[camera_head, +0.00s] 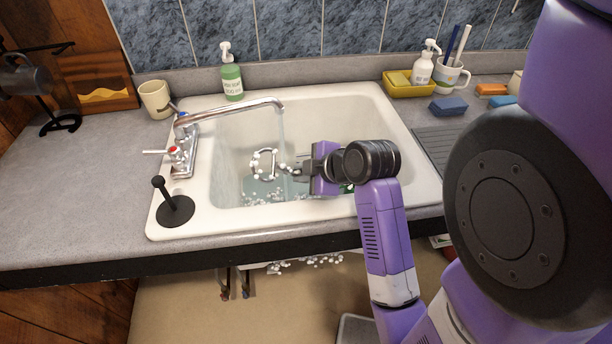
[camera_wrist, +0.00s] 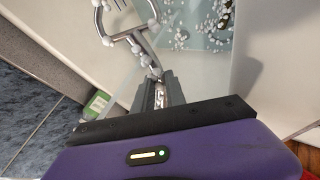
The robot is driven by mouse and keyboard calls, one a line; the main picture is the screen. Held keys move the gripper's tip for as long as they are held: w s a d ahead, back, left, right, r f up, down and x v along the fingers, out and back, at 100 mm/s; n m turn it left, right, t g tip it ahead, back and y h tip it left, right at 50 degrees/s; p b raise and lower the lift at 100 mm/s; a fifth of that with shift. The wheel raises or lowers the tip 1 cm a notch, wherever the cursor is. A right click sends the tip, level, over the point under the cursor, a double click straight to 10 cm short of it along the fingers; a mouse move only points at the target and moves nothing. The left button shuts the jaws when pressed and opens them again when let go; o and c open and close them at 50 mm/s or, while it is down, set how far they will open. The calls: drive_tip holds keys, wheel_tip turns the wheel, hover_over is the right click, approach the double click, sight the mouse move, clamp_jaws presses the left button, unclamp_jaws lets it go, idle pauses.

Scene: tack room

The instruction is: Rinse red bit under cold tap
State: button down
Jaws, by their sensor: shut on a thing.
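My gripper (camera_head: 303,168) is inside the sink, shut on one end of a bit (camera_head: 264,165). The bit is silvery metal with a D-shaped ring; I see no red on it. White droplets or foam beads cover it. In the wrist view the bit (camera_wrist: 135,37) sticks out from the closed fingers (camera_wrist: 153,92). The chrome tap (camera_head: 235,110) reaches over the basin from the left, and a thin water stream (camera_head: 283,128) falls from its spout close to the bit. I cannot tell whether it strikes the bit. A tap handle with a red mark (camera_head: 175,153) is at the left rim.
The white sink (camera_head: 345,101) has shallow water with white beads. A black plunger-like stopper (camera_head: 174,207) stands on its front left rim. Behind are a green soap bottle (camera_head: 232,80) and a beige mug (camera_head: 155,99). A yellow caddy (camera_head: 408,90) and blue sponge (camera_head: 449,106) are at right.

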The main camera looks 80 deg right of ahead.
sight(272, 153)
drive_tip(key=shift+w+d+b, duration=0.25)
drive_tip(key=shift+w+d, duration=0.6)
drive_tip(key=shift+w, duration=0.7)
drive_tip(key=shift+w+d+b, duration=0.2)
drive_tip(key=shift+w+d, duration=0.65)
drive_tip(key=shift+w, duration=0.7)
drive_tip(key=shift+w+d+b, duration=0.25)
drive_tip(key=shift+w+d, duration=0.6)
drive_tip(key=shift+w, duration=0.7)
drive_tip(key=shift+s+d, duration=0.35)
drive_tip(key=shift+s, duration=0.5)
drive_tip(key=shift+w+a+p, duration=0.2)
drive_tip(key=shift+w+p, duration=0.05)
drive_tip(key=shift+w, duration=0.25)
drive_tip(key=shift+w+a+p, duration=0.2)
drive_tip(key=shift+w, duration=0.3)
drive_tip(key=shift+w+a, duration=0.15)
drive_tip(key=shift+w, duration=0.15)
drive_tip(key=shift+w+a, duration=0.15)
drive_tip(key=shift+w, duration=0.25)
drive_tip(key=shift+s+d, duration=0.35)
drive_tip(key=shift+d, duration=0.4)
drive_tip(key=shift+s+d, duration=0.1)
drive_tip(key=shift+d, duration=0.25)
drive_tip(key=shift+d, duration=0.1)
